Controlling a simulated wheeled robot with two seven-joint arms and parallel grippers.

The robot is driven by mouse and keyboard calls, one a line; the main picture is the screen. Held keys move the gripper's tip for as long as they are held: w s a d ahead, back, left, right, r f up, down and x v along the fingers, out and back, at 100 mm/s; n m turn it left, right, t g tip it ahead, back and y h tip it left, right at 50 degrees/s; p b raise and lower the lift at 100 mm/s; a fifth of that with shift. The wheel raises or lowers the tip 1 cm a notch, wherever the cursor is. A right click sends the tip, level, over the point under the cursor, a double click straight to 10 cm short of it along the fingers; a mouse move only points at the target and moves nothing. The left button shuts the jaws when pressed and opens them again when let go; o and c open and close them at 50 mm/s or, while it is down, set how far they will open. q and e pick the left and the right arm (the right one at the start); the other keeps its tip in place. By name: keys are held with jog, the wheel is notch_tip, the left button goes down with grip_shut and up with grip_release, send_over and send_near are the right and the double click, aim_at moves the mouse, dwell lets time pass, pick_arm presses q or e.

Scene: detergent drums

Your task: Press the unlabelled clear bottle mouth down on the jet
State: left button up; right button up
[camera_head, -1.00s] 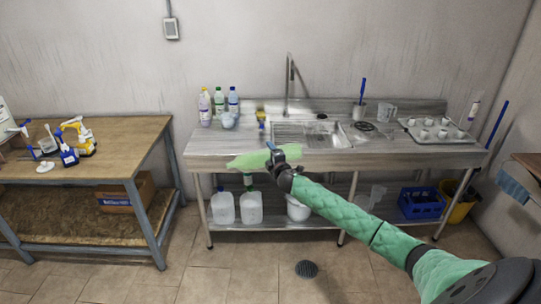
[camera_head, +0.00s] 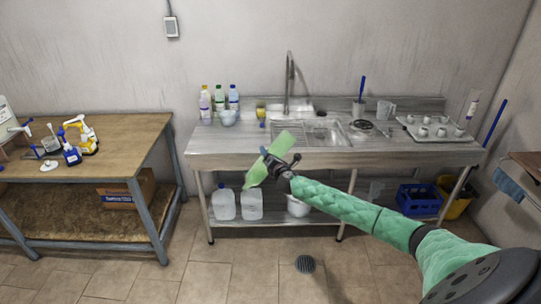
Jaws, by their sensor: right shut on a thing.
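My right gripper (camera_head: 273,164) is shut on a plain, light green, see-through bottle (camera_head: 268,155) with no label visible. It holds the bottle in the air before the front edge of the sink bench. The bottle is tilted, its narrower end down to the left and its broader end up to the right. My left gripper is not in view.
Several bottles (camera_head: 219,98) stand at the bench's back left, near a bowl (camera_head: 228,118). A tap (camera_head: 289,85) rises behind the basin. A jug (camera_head: 384,110) and a tray of cups (camera_head: 412,122) are at the right. Jugs (camera_head: 223,204) stand on the lower shelf.

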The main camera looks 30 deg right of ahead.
jog(key=shift+r+n+p, duration=0.4)
jog(key=shift+n+p, duration=0.1)
jog(key=shift+n, duration=0.2)
jog(key=shift+f+n, duration=0.2)
jog(key=shift+n, duration=0.5)
jog(key=n, duration=0.5)
jog(key=shift+f+n, duration=0.1)
jog(key=shift+n, duration=0.3)
